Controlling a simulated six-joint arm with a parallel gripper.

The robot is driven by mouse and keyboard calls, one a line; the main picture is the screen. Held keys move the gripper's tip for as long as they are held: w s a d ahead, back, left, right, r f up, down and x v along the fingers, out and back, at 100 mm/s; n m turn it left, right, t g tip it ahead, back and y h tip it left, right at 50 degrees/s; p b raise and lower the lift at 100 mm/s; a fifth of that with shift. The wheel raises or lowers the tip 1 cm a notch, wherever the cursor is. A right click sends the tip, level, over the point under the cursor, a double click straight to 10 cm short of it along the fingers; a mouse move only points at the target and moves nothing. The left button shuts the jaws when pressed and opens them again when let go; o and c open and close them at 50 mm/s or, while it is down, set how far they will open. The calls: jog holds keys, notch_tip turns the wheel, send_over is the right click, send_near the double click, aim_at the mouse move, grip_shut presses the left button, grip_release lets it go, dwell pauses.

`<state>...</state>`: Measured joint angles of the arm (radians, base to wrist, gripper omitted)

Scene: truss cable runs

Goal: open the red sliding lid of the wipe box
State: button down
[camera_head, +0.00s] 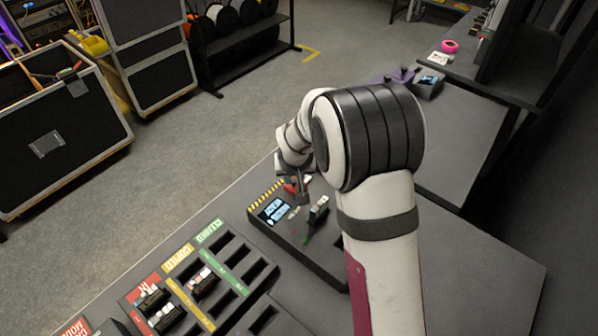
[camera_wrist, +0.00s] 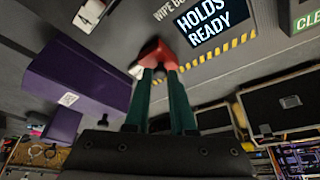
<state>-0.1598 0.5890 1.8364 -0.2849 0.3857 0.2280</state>
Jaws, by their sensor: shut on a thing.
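The red piece (camera_wrist: 156,52), which I take to be the lid or its handle, is between my fingertips in the wrist view. My gripper (camera_wrist: 160,68) has two dark green fingers shut on it. In the head view the red piece (camera_head: 291,188) shows small beside my gripper (camera_head: 303,201), at the back of the dark station (camera_head: 318,262). The box opening and how far the lid stands open cannot be made out.
A screen (camera_head: 274,211) reading "HOLDS READY" in the wrist view and a yellow-striped edge (camera_wrist: 225,66) lie beside the gripper. A small device (camera_head: 318,209) stands nearby. Labelled slot racks (camera_head: 207,277) are at front left. A purple box (camera_wrist: 82,72) is left in the wrist view.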

jog(key=c, duration=0.8)
grip_release()
jog(key=shift+o, duration=0.2)
jog(key=v, duration=1.5)
jog(key=shift+s+r, duration=0.2)
jog(key=shift+r, duration=0.15)
jog(key=s+d+f+m+g+y, duration=0.1)
jog(key=s+m+g, duration=0.1)
jog(key=s, duration=1.2)
jog(key=s+d+f+m+g, duration=0.1)
jog(key=s+m+g, duration=0.1)
jog(key=s, duration=1.3)
jog(key=shift+d+m+g+y, duration=0.3)
jog(key=shift+d+m+y, duration=0.1)
jog(key=shift+m, duration=0.4)
